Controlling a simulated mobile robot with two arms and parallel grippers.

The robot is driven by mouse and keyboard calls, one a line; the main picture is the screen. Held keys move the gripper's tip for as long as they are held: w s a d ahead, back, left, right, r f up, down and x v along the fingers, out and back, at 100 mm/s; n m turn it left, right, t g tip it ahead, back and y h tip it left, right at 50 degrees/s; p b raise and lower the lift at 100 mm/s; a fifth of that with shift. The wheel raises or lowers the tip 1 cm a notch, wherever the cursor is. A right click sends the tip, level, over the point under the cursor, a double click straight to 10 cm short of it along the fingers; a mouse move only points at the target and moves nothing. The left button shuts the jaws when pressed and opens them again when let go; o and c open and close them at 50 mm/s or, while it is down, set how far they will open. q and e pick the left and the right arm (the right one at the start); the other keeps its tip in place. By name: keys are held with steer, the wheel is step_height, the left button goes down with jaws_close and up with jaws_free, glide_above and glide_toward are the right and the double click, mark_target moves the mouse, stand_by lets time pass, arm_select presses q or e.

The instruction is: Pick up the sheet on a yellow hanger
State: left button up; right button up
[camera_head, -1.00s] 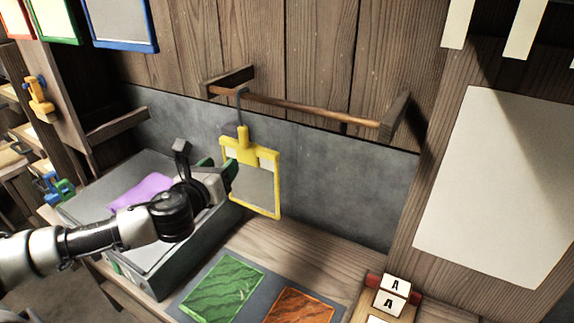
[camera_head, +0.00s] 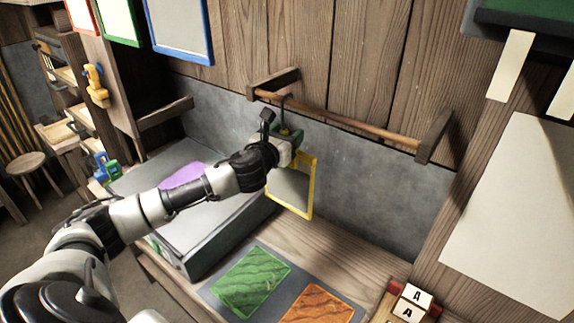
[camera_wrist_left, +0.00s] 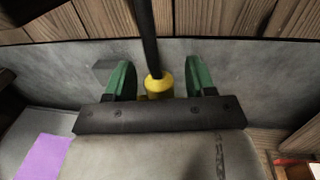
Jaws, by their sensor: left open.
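The yellow hanger (camera_head: 312,190) holds a grey sheet (camera_head: 290,188) in its frame and hangs by a dark hook from the wooden rod (camera_head: 340,117). My left gripper (camera_head: 290,135) is at the hanger's top and hides much of it in the head view. In the left wrist view, the green fingers of my left gripper (camera_wrist_left: 158,85) stand open, one on each side of the hanger's yellow neck (camera_wrist_left: 158,84). Gaps show between the neck and both fingers. The dark hook rises above the neck. The right gripper is in neither view.
A grey box (camera_head: 215,232) with a purple sheet (camera_head: 182,175) on top stands left of the hanger. Green (camera_head: 250,282) and orange (camera_head: 318,305) patterned sheets lie on the bench below. The grey wall (camera_head: 360,170) is close behind the hanger.

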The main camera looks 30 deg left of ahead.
arm_select(q)
steer(key=shift+w+f, duration=0.1)
steer(key=shift+w, duration=0.3)
steer(key=shift+s, duration=0.15)
steer(key=c, duration=0.3)
jaws_close()
